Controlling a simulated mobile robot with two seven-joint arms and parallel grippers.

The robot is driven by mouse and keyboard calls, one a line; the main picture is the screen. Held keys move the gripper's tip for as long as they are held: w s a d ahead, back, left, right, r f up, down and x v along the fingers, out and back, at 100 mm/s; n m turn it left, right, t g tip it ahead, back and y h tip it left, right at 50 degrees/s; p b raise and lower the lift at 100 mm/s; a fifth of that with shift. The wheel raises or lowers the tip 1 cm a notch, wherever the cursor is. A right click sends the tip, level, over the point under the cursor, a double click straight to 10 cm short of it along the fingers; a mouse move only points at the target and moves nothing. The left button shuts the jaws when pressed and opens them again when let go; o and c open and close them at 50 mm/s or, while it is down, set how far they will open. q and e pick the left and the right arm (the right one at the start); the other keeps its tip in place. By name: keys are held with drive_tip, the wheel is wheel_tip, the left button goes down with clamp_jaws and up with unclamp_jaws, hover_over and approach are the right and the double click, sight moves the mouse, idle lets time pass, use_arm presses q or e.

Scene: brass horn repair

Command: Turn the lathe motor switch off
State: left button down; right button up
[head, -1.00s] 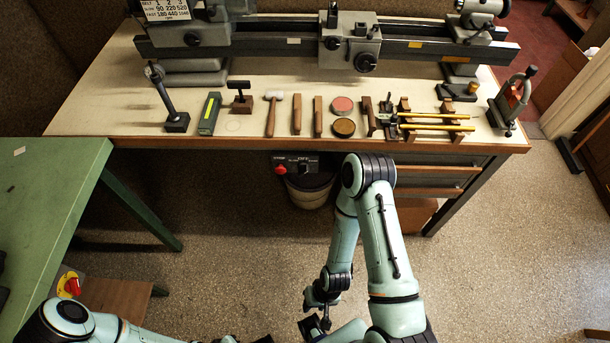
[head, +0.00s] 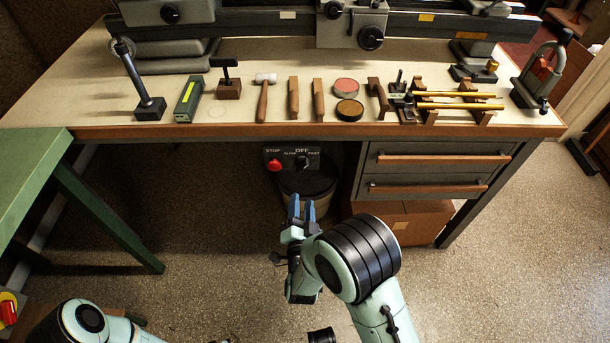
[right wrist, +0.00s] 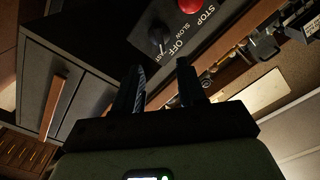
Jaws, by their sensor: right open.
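The lathe motor switch panel (head: 292,159) is a dark box under the bench's front edge, with a red STOP button (head: 275,165) at left and a black rotary knob (head: 302,161) below the word OFF. In the right wrist view the knob (right wrist: 157,38) shows beside the OFF label, its pointer seemingly not on OFF, though this is hard to tell. The red button (right wrist: 190,5) is at the top edge. My right gripper (head: 301,205) is open and empty, below and in front of the panel, apart from it. My left gripper is out of view.
The lathe (head: 352,22) stands on the bench (head: 230,131), with hand tools along its front. Drawers (head: 440,160) are right of the panel, above a cardboard box (head: 400,222). A bin (head: 310,188) stands below the panel. A green table (head: 30,160) is at left.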

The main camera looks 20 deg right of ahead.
sight(302, 170)
drive_tip(key=b+x, duration=0.1)
drive_tip(key=x, duration=0.9)
drive_tip(key=shift+f, duration=0.15)
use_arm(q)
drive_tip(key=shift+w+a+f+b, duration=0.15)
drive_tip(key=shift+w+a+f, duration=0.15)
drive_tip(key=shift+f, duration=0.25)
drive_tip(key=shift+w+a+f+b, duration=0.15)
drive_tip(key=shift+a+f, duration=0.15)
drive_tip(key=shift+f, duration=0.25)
use_arm(e)
drive_tip(key=shift+w+d, duration=0.1)
drive_tip(key=shift+w, duration=0.4)
clamp_jaws()
